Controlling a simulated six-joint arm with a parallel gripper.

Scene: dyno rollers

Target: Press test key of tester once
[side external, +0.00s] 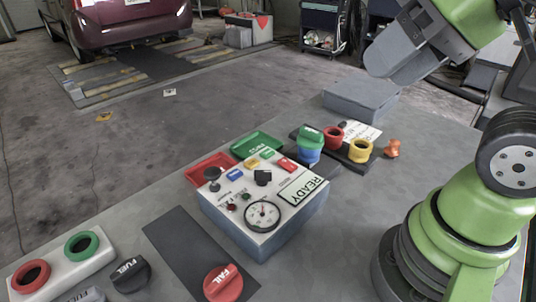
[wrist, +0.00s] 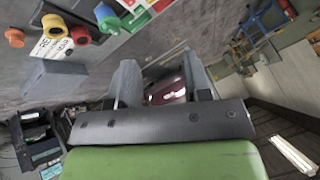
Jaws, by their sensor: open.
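The tester (side external: 262,205) is a box with a light top panel and blue-grey sides, standing on the grey table. Its panel carries a READY label (side external: 303,190), a round gauge (side external: 262,216), a black knob (side external: 212,175) and several small coloured keys, among them a blue one (side external: 235,174) and a red one (side external: 286,164). I cannot read which is the test key. My gripper (wrist: 163,82) is open and empty, its two grey fingers apart in the wrist view. In the side view it is high at the upper right, well away from the tester.
Red (side external: 210,168) and green (side external: 257,144) trays lie behind the tester. Coloured rings and stacked cups (side external: 309,148) stand on a dark strip behind right. A grey block (side external: 362,97) is farther back. FAIL (side external: 223,284) and FUEL (side external: 130,274) pieces lie in front left.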

